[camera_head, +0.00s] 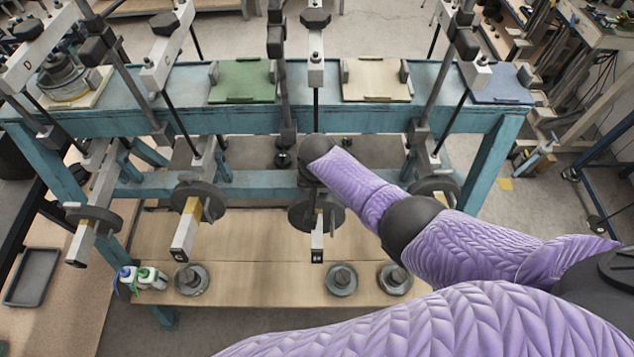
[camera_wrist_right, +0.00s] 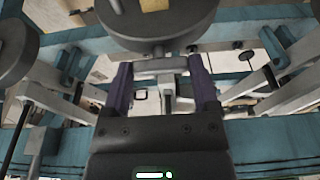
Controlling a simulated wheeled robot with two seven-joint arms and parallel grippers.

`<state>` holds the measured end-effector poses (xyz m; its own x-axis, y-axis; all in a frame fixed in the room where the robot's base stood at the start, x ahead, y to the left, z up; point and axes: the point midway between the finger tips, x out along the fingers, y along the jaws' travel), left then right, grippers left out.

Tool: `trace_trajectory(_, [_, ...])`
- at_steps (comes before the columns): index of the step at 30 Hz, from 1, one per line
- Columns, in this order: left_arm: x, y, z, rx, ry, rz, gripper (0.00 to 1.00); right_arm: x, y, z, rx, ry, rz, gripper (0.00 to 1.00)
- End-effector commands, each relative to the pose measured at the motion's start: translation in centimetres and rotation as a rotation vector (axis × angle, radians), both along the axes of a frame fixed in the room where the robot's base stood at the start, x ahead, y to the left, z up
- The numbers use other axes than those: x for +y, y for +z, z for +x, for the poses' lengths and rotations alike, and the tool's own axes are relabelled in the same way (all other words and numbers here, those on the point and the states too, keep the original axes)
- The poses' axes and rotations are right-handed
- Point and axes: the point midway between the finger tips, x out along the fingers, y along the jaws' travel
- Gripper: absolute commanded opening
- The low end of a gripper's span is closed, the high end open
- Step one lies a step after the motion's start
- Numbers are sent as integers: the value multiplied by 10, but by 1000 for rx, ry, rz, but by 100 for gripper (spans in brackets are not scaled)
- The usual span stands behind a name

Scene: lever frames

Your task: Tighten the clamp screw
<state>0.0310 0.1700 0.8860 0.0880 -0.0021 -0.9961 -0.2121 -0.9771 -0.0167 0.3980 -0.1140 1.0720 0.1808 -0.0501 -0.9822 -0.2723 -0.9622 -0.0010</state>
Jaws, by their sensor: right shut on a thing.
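My right arm comes in from the right in the head view, its dark wrist (camera_head: 312,172) at the middle lever, just above a dark round weight (camera_head: 308,214). In the right wrist view my right gripper (camera_wrist_right: 160,68) has its two purple fingers on either side of a pale grey crossbar, which looks like the clamp screw (camera_wrist_right: 158,64), and it is shut on it. The weight (camera_wrist_right: 155,22) also shows there, right beside the fingertips. How far the screw is turned cannot be told. My left gripper is in neither view.
Similar levers with round weights (camera_head: 198,200) hang on both sides along the blue frame (camera_head: 180,121). Loose weights (camera_head: 341,280) and small bottles (camera_head: 152,279) are on the wooden board (camera_head: 255,290) below. Green, cream and blue pads lie on the frame's top.

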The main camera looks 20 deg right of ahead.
Motion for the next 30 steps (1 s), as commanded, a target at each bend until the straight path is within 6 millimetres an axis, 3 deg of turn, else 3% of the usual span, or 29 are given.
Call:
trace_trajectory(16, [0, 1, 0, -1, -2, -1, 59, 0, 0, 0, 3, -21, -2, 18])
trace_trajectory(17, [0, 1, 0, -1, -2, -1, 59, 0, 0, 0, 3, -21, -2, 83])
trace_trajectory(19, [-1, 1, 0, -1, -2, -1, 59, 0, 0, 0, 3, -20, -3, 98])
trace_trajectory(26, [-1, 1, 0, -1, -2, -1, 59, 0, 0, 0, 2, -19, -3, 100])
trace_trajectory(30, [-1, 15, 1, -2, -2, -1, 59, 1, 18, -3, 1, -19, -3, 100])
